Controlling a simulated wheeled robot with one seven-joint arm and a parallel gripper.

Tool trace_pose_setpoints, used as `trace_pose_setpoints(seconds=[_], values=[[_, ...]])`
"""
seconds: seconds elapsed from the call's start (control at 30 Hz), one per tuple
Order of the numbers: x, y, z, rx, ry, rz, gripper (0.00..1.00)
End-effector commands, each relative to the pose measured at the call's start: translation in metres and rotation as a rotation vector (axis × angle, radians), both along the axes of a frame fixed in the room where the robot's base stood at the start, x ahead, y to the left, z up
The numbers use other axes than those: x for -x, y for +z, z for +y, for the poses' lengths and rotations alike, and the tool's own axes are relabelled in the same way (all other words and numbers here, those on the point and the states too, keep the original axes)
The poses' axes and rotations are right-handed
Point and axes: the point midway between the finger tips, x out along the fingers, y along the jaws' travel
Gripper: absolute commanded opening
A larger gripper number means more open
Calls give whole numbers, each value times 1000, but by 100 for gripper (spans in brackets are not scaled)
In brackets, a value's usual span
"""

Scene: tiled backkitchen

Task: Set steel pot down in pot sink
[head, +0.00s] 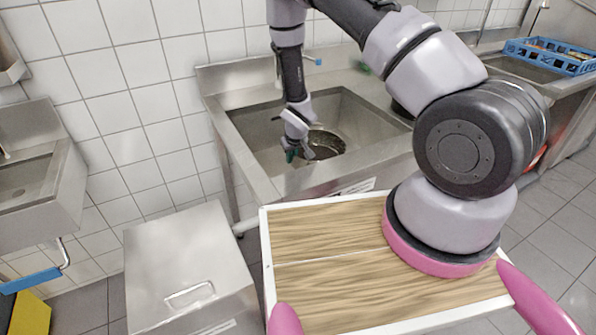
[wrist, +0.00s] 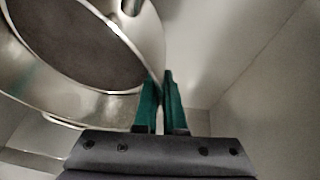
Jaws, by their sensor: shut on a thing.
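The steel pot (head: 327,143) is inside the pot sink (head: 262,183), close to its front left part in the head view. My arm reaches down into the basin, and my gripper (head: 291,156) is at the pot's left side. In the wrist view the green fingers of my gripper (wrist: 162,88) are close together at the right edge of the pot (wrist: 151,35), shut on its wall. The pot's round opening with a dark inside fills the upper left of that view. Whether the pot's base touches the sink floor cannot be told.
A wood-topped surface with a white rim (head: 263,235) is in front of the sink. A blue crate (head: 545,55) sits on the counter at far right. The sink's walls enclose the gripper closely.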

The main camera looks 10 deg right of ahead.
Motion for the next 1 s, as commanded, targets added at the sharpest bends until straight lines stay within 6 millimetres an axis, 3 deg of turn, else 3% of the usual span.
trace_pose_setpoints(seconds=[0.5, 0.77, 0.8, 0.83, 1.0], values=[[0, -58, -1, 1, 0, 1, 0], [-1, -61, 0, -1, 0, -2, 0], [0, -62, 0, 0, -1, 0, 22], [0, -62, 0, 0, -1, 0, 34], [0, -62, 0, 0, -1, 0, 37]])
